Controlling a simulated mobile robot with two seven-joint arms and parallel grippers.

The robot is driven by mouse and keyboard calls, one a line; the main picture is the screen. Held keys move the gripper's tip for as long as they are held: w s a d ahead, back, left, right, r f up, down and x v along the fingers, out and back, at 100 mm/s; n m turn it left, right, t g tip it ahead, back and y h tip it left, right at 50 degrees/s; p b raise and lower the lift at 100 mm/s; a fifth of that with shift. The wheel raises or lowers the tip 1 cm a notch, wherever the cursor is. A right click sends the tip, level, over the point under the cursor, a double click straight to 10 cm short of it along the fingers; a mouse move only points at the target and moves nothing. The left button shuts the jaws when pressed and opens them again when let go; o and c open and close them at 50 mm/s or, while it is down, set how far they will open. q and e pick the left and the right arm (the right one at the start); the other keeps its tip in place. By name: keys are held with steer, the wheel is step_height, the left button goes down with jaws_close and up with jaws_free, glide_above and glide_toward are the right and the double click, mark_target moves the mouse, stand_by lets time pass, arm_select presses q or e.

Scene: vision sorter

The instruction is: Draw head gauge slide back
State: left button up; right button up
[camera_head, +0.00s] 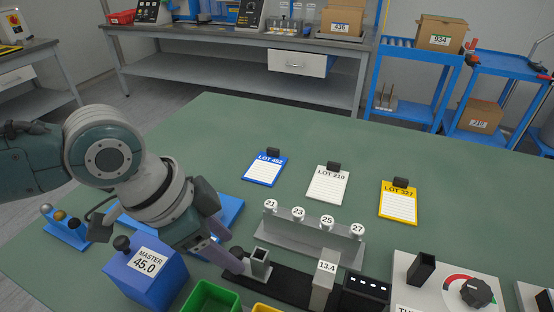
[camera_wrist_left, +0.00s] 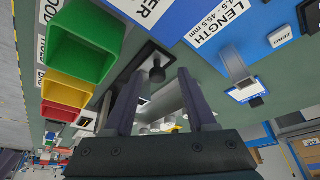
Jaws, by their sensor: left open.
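The head gauge has a black base (camera_head: 290,288), a grey upright block (camera_head: 323,284) marked 13.4 and a dark display box (camera_head: 366,291). At its left end is a small metal slide block (camera_head: 261,263) with a dark round knob (camera_head: 237,253) beside it. My left gripper (camera_head: 227,246) comes down from the left, open, with its fingers close to the knob. In the left wrist view a dark knob (camera_wrist_left: 157,73) shows between and beyond the two open fingers (camera_wrist_left: 158,104); whether they touch it I cannot tell. My right gripper is not in view.
A blue block (camera_head: 147,278) marked MASTER 45.0 stands left of the gauge. A green bin (camera_head: 211,298) is in front. A grey rack (camera_head: 312,236) with several numbered pieces stands behind. A dial panel (camera_head: 447,285) is at right. Lot cards lie farther back, with clear green table around.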

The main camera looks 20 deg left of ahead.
arm_select(q)
steer(key=p+v, duration=0.2)
steer(key=v, duration=0.8)
steer(key=shift+p, duration=0.3)
